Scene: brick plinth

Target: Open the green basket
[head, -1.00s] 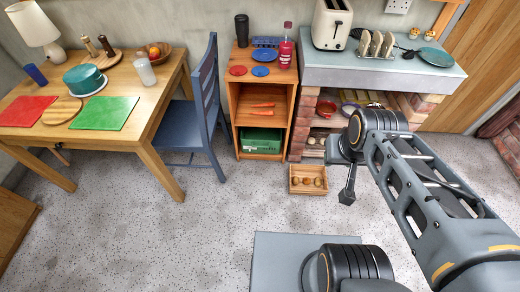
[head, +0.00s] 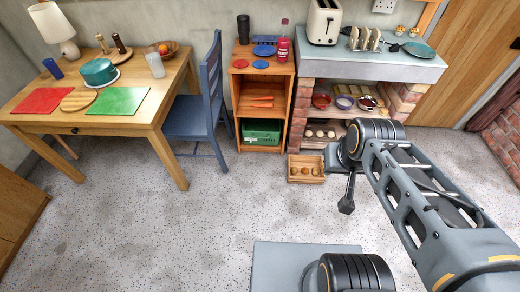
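The green basket (head: 262,131) sits in the bottom compartment of the wooden shelf unit (head: 236,118), against the back wall. Its front faces me; whether it has a lid or is open cannot be told at this size. My gripper (head: 346,203) hangs below the arm's far joint, over the floor in front of the brick plinth, to the right of the basket and apart from it. It is small and dark here, and its fingers cannot be made out.
The brick plinth (head: 404,99) with bowls inside is on the right. A blue chair (head: 212,95) and wooden table (head: 150,118) are on the left. The middle floor is clear.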

